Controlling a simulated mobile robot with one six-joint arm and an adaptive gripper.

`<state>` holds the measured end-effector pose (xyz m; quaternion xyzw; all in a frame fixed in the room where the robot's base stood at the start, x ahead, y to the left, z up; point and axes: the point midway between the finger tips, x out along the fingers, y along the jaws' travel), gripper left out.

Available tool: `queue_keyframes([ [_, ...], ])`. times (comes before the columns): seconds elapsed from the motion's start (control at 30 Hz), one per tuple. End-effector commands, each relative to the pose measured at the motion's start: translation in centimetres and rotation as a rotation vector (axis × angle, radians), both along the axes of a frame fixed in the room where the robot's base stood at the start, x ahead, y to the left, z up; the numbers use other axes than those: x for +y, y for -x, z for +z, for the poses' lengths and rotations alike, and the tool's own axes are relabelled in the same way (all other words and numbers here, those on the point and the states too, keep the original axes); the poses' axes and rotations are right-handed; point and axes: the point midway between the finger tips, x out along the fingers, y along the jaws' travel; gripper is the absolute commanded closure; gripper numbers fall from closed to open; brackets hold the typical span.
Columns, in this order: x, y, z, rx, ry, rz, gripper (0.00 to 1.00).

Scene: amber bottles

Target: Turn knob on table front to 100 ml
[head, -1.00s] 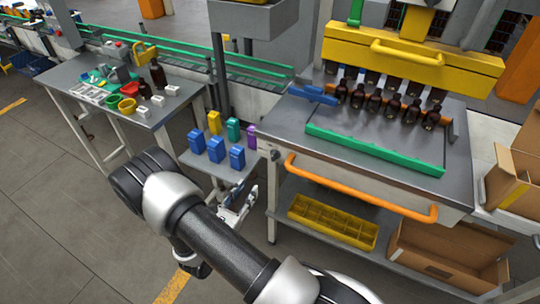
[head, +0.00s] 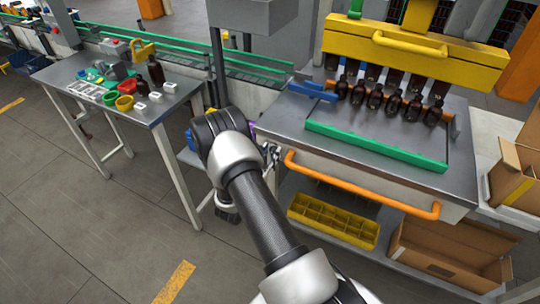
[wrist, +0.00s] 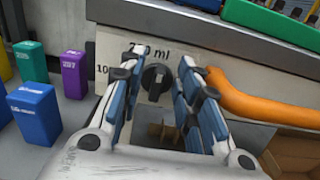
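The dark knob (wrist: 155,78) is on the pale front panel of the table (wrist: 215,58), in the wrist view. My gripper (wrist: 164,58) is open, one finger on each side of the knob, with gaps visible. I cannot tell how deep the fingertips reach. In the head view my gripper (head: 270,155) is at the table's left front corner, mostly behind my arm; the knob is hidden there.
An orange handle bar (wrist: 260,105) starts close to the right finger. Blue (wrist: 33,110), green (wrist: 31,62) and purple (wrist: 74,72) containers stand at the left. A yellow divided crate (head: 333,221) and an open cardboard box (head: 448,262) are on the lower shelf.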

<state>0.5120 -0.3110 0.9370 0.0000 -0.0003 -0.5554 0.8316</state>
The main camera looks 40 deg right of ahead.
Motion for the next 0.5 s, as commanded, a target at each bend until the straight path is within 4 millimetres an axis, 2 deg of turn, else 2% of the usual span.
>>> queue_keyframes([
  [0.33, -0.42, -0.15, 0.02, 0.001, 0.000, -0.001, 0.69],
  [0.5, -0.40, -0.15, 0.02, 0.001, 0.000, -0.001, 0.80],
])
